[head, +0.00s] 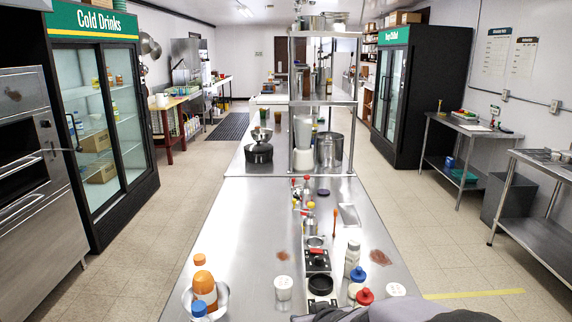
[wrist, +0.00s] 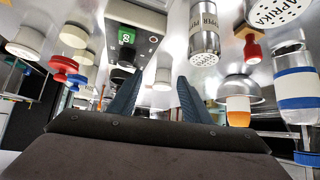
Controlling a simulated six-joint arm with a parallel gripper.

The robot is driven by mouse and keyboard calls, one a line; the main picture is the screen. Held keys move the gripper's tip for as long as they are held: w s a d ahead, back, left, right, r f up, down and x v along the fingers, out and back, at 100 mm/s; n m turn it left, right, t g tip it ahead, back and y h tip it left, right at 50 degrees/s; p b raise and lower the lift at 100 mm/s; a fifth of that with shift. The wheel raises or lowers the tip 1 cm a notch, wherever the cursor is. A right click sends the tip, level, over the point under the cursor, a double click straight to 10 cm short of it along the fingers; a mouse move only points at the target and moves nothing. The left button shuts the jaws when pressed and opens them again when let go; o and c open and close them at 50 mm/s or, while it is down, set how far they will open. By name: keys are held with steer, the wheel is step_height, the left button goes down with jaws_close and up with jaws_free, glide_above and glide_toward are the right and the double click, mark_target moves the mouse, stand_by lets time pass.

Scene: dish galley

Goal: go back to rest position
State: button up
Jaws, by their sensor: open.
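My gripper (wrist: 157,92) shows in the wrist view with its two dark fingers apart and nothing between them. The wrist view looks upside down, with the steel counter and its items in the upper part. Grey and dark parts of my arm show at the bottom edge of the head view, and I cannot make out the fingers there. The steel counter (head: 240,235) runs away from me down the middle of the head view.
The head view shows an orange bottle (head: 204,288) and red-capped bottle (head: 364,297). The counter's left-middle is clear.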

steer(key=s+d+f+m+g+h, duration=0.1)
steer(key=s+d, duration=0.1)
steer(key=s, duration=0.2)
steer(key=s+d+m+g+p, duration=0.1)
steer(key=s+d+g, duration=0.1)
steer(key=s+d, duration=0.1)
steer(key=s+d+f+g+h, duration=0.1)
steer(key=s+d, duration=0.2)
steer(key=s, duration=0.3)
steer(key=shift+d+f+m+g+h+p, duration=0.1)
steer(key=shift+f+m+g+h+p, duration=0.2)
steer(key=shift+f+m, duration=0.1)
steer(key=s+g, duration=0.1)
steer(key=s, duration=0.2)
steer(key=s+d+m+g, duration=0.1)
steer(key=s, duration=0.3)
steer(key=s+d+g, duration=0.1)
steer(key=s, duration=0.3)
steer(key=shift+f+m+g+p, duration=0.3)
steer(key=shift+f, duration=0.05)
steer(key=shift+s+a+f+n+g+b, duration=0.25)
steer(key=shift+s+f+n+b, duration=0.45)
steer(key=shift+b, duration=0.45)
steer(key=shift+s+a+g, duration=0.15)
steer(key=shift+s+g, duration=0.1)
steer(key=shift+s, duration=0.25)
